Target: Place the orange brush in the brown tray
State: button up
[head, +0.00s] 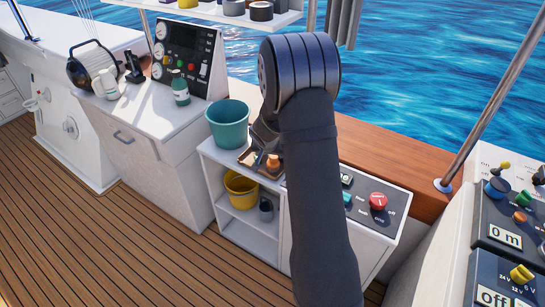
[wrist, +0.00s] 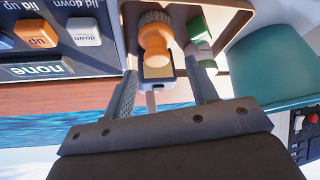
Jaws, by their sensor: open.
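The orange brush (head: 273,161) shows in the brown tray (head: 246,155) on top of the white cabinet in the head view. My gripper (wrist: 163,72) is open, with one finger on each side of the brush's near end. I cannot tell whether the fingers touch it. In the head view my gripper (head: 259,150) is over the tray and partly hidden by my arm.
A green and white item (wrist: 199,38) lies in the tray close to the right finger. A teal bucket (head: 228,123) stands left of the tray. A yellow bucket (head: 241,188) is on the shelf below. A button panel with a red button (head: 378,201) is on the right.

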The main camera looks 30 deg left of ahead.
aim_at(272, 157)
jog(key=shift+v, duration=2.45)
jog(key=x, duration=1.2)
jog(key=shift+f, duration=0.25)
jog(key=shift+r, duration=0.15)
